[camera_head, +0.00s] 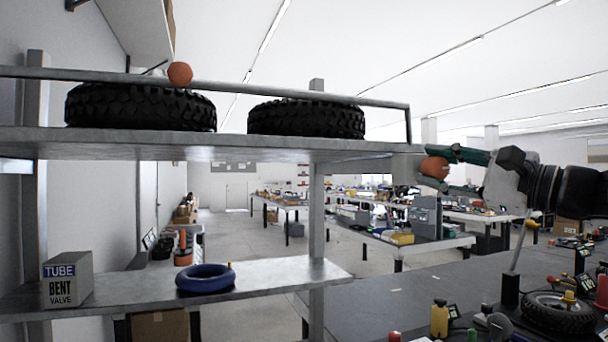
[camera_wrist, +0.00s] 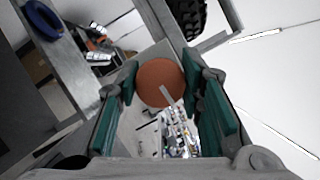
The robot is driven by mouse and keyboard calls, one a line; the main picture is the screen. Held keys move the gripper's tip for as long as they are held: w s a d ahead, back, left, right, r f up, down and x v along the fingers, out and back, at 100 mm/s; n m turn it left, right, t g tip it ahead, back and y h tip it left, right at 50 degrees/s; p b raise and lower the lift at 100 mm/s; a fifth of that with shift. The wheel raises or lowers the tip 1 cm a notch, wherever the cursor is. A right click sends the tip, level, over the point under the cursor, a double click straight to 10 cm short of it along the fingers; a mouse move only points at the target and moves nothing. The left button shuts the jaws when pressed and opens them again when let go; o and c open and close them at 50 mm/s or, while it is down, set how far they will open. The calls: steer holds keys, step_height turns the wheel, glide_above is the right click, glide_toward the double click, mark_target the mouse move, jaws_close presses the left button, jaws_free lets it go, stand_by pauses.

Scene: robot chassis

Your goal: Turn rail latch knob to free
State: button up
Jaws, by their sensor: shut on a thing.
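An orange-red round knob (camera_head: 434,168) is at the right end of the upper shelf. My gripper (camera_head: 440,165) comes in from the right with its green-padded fingers above and below this knob. In the wrist view, the same knob (camera_wrist: 160,82) sits between the two green fingers (camera_wrist: 162,86), and my gripper is shut on it. A pale bar or mark shows at the knob's lower right edge there. A second orange-red knob (camera_head: 180,74) is on the grey rail (camera_head: 290,92) towards the left. The latch mechanism behind the held knob is hidden.
Two black tyres (camera_head: 140,108) (camera_head: 306,119) lie on the upper shelf (camera_head: 250,147) behind the rail. The lower shelf (camera_head: 130,288) holds a blue ring (camera_head: 205,278) and a tube box (camera_head: 68,279). A dark bench (camera_head: 400,290) at the right carries a small tyre and bottles.

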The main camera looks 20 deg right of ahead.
steer(key=shift+f+m, duration=0.1)
steer(key=shift+m, duration=0.6)
steer(key=o, duration=1.2)
steer(key=shift+c, duration=0.2)
steer(key=v, duration=1.2)
steer(key=shift+a+f, duration=0.1)
steer(key=shift+a, duration=0.05)
